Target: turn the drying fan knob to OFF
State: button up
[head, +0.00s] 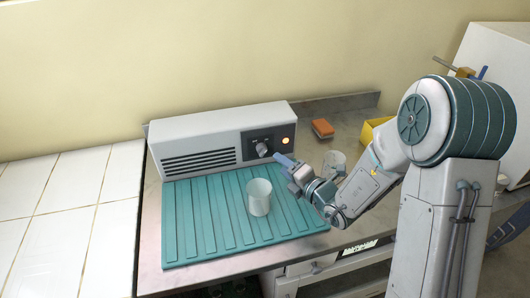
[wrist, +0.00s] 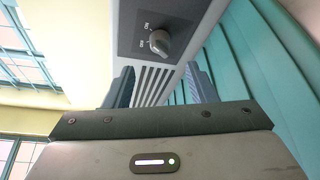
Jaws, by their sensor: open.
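The drying fan unit (head: 222,122) is a pale box with a slotted vent and a dark control panel, standing at the back of the counter. Its grey knob (head: 262,149) is on the panel, left of a glowing orange lamp (head: 285,141). In the wrist view the knob (wrist: 160,42) has small ON and OFF labels on its left; I cannot tell for certain which its pointer faces. My gripper (head: 283,160) is just right of and in front of the knob. Its two fingers (wrist: 157,86) are apart, with no contact with the knob visible.
A teal ribbed drying mat (head: 190,225) lies before the unit, with a white cup (head: 259,197) upright on it. A clear glass (head: 334,163) stands close behind my wrist. An orange sponge (head: 322,128) and a yellow container (head: 372,130) are further right.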

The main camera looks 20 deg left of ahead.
aim_at(262, 150)
jog(key=p+x, duration=0.1)
jog(key=x, duration=0.7)
jog(key=shift+w+a, duration=0.2)
jog(key=shift+a, duration=0.1)
